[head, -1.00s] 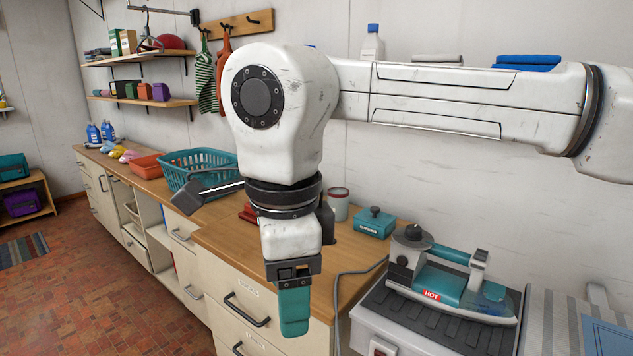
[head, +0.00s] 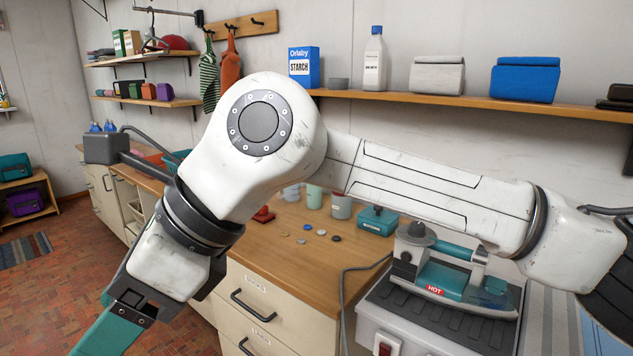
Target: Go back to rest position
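My white arm crosses the middle of the head view, bent at a large joint and reaching down to the lower left. My gripper (head: 112,332) is at the lower left, over the floor in front of the drawers. Only one teal finger shows clearly, and it runs out of the bottom edge. The fingertips are cut off, so I cannot see whether they are apart or together, or whether anything is between them.
A teal iron (head: 450,275) marked HOT rests on its station at the right. The wooden counter (head: 290,262) holds small discs, cups and a teal box (head: 377,219). A wall shelf (head: 440,98) carries a starch box (head: 303,67) and a bottle (head: 374,60).

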